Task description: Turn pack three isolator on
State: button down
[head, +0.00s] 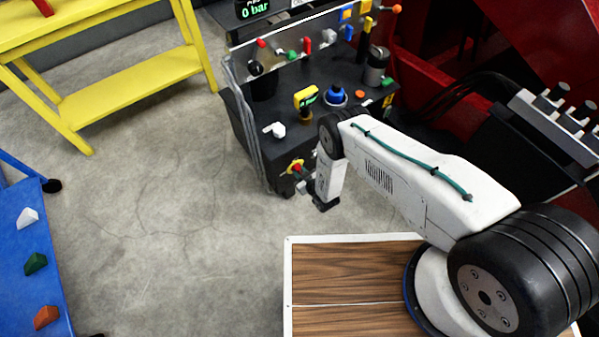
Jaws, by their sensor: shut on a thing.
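A red and yellow rotary isolator (296,166) sits on the lower front face of the dark console (250,130). My gripper (302,181) is at this isolator, shut on its red handle. My white wrist link hangs just right of it, and the fingertips are small in the head view. The handle's exact angle is too small to tell. No label naming pack three is legible.
The console top carries a white tap-like handle (274,130), a yellow gauge (306,97), a blue knob (336,95) and a dark cylinder (376,66). A yellow bench (130,85) stands at left, a blue panel (30,260) at lower left. Concrete floor between is clear.

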jog(key=shift+m, duration=0.6)
jog(key=shift+y, duration=0.3)
jog(key=c, duration=1.3)
grip_release()
jog(key=shift+v, duration=3.95)
jog(key=shift+w, duration=0.1)
